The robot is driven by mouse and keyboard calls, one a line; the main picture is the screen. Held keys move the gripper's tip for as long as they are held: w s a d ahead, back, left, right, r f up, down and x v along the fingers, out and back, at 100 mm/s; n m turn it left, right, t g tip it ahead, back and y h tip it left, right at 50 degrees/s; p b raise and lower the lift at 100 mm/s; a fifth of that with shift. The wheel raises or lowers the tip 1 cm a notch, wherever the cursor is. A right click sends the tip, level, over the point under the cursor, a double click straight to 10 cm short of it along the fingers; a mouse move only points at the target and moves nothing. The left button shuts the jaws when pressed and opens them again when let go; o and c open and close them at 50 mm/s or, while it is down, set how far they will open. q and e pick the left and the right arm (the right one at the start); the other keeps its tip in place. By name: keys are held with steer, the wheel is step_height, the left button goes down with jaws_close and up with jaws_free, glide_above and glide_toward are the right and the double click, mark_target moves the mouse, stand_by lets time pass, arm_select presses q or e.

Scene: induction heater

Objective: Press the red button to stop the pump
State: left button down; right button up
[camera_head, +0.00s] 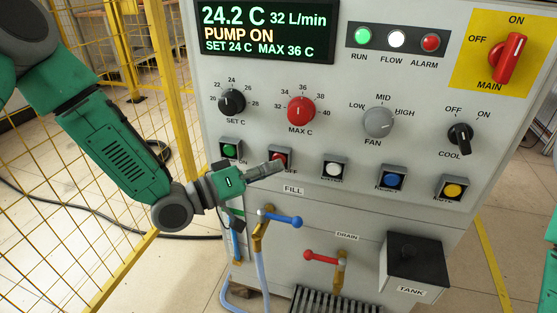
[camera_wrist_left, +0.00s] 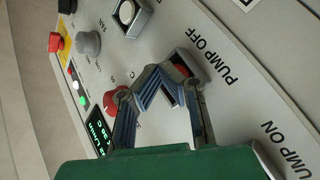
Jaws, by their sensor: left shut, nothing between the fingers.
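The red button (camera_head: 277,154) sits in a square frame on the grey panel, in the row below the knobs. In the left wrist view the red button (camera_wrist_left: 181,70) shows partly behind my fingers, beside the label PUMP OFF. My left gripper (camera_head: 279,168) is shut and empty, its tips at the red button's frame and covering part of it. In the left wrist view the gripper (camera_wrist_left: 168,78) has its fingertips together over that frame; I cannot tell whether they touch the button. The display (camera_head: 265,32) reads PUMP ON. My right gripper is out of view.
A green button (camera_head: 230,151) is left of the red one; white (camera_head: 333,169), blue (camera_head: 392,180) and yellow (camera_head: 453,190) buttons are right. Knobs sit above, including the red MAX C knob (camera_head: 301,111). Blue (camera_head: 285,221) and red (camera_head: 321,258) valve handles and a black tank (camera_head: 414,262) are below.

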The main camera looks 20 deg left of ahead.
arm_select(q)
steer(key=shift+w, duration=0.55)
stand_by(0.5)
steer(key=shift+s, duration=0.15)
steer(key=shift+s+p, duration=0.35)
steer(key=shift+s, duration=0.45)
steer(key=shift+s+a+p, duration=0.1)
steer(key=shift+s+p, duration=0.45)
steer(key=shift+s, duration=1.95)
steer(key=s, duration=1.1)
steer(key=shift+a, duration=0.2)
